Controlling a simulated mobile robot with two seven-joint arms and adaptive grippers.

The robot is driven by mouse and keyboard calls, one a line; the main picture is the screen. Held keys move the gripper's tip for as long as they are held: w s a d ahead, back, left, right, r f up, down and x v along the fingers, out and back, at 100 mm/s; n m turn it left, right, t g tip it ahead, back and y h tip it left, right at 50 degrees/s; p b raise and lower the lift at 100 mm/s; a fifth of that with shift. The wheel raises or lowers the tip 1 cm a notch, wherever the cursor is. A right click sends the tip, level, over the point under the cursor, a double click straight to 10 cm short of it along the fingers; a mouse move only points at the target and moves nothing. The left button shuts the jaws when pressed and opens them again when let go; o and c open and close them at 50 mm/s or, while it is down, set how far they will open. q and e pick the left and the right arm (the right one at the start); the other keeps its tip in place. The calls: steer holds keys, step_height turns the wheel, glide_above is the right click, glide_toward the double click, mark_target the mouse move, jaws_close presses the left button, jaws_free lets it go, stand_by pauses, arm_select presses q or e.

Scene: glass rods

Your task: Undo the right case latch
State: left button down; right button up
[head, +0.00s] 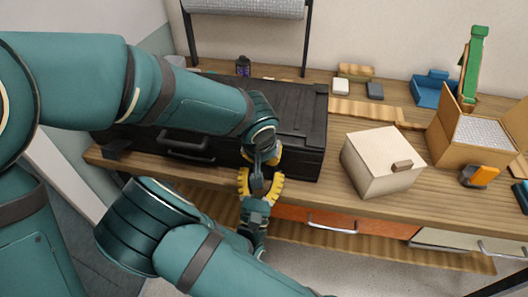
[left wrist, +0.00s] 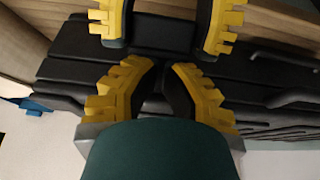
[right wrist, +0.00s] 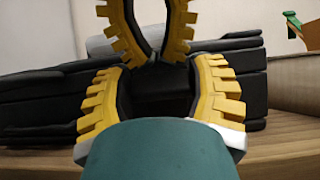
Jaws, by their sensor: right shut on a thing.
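The black case (head: 300,115) lies closed on the wooden bench, its handle (head: 187,145) on the front face. Both grippers meet in front of it, right of the handle. My right gripper (head: 258,193) comes from below; in its wrist view its yellow fingers sit either side of a dark part (right wrist: 158,84), seemingly the right latch, mostly hidden. My left gripper (head: 262,162) comes from above, fingertips a small gap apart; whether it holds anything is unclear. A dark tab, apparently the left latch (head: 116,149), sticks out at the case's left end.
A cream box (head: 383,165) stands just right of the case. Beyond it are an open carton (head: 448,142), a blue item (head: 431,90) and a green stand (head: 473,65). Drawers with handles (head: 332,224) lie under the bench edge. My left arm covers much of the case.

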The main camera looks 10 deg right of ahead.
arm_select(q)
steer(key=shift+s+a+f, duration=0.1)
steer(key=shift+s+f, duration=0.15)
steer(key=shift+s, duration=0.1)
arm_select(e)
steer(key=o, duration=1.3)
steer(key=shift+r, duration=0.1)
arm_select(q)
steer(key=shift+w, duration=0.1)
